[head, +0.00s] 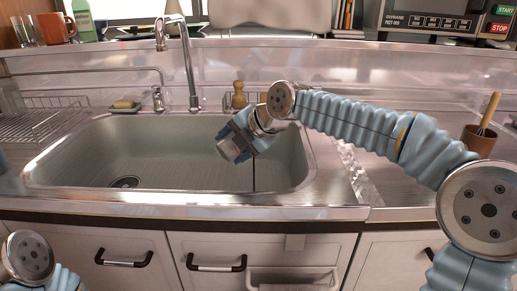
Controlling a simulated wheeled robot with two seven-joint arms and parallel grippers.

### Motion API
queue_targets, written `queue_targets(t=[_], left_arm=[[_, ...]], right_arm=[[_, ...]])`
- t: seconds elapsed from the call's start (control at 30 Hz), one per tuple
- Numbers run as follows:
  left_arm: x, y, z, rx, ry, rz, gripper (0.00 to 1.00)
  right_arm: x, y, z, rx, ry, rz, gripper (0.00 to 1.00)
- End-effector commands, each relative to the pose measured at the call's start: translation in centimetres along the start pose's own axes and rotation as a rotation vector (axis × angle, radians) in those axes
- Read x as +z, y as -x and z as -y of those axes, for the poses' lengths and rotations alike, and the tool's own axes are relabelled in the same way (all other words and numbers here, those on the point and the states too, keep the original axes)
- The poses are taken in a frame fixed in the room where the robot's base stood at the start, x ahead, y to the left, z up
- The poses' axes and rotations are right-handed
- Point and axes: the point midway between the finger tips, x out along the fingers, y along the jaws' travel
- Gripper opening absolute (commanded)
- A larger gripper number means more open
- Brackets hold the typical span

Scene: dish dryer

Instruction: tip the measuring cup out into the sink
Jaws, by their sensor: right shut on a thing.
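The sink (165,155) is a wide grey-green basin with a drain (125,182) at its left front. My right gripper (238,143) reaches in from the right and hangs over the right part of the basin. It is shut on the measuring cup (230,149), a small greyish cup held tilted toward the lower left. The gripper hides part of the cup. I cannot tell whether anything is in it. Only a joint of my left arm shows at the lower left; its gripper is out of view.
A tall faucet (188,65) stands behind the basin, left of my right gripper. A sponge (124,105) lies on the back left rim. A wire rack (40,118) is at the left. A brown pot (478,141) with a utensil stands at the right. The basin's left half is clear.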

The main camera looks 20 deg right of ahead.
Motion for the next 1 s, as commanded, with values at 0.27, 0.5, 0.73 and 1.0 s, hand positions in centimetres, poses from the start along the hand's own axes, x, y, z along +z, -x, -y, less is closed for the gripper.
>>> queue_targets(t=[0.27, 0.5, 0.73, 1.0], left_arm=[[0.01, 0.01, -0.02, 0.000, 0.000, 0.000, 0.43], [0.00, -0.01, 0.01, 0.000, 0.000, 0.000, 0.43], [-0.02, -0.07, 0.06, 0.000, 0.000, 0.000, 0.43], [-0.03, -0.17, 0.14, -0.001, 0.001, -0.001, 0.43]], right_arm=[[0.19, 0.13, -0.06, 0.009, -0.023, -0.019, 0.32], [0.47, 0.30, -0.12, 0.017, -0.041, -0.035, 0.32], [0.66, 0.43, -0.18, 0.025, -0.059, -0.052, 0.32], [0.93, 0.59, -0.20, 0.034, -0.079, -0.071, 0.32]])
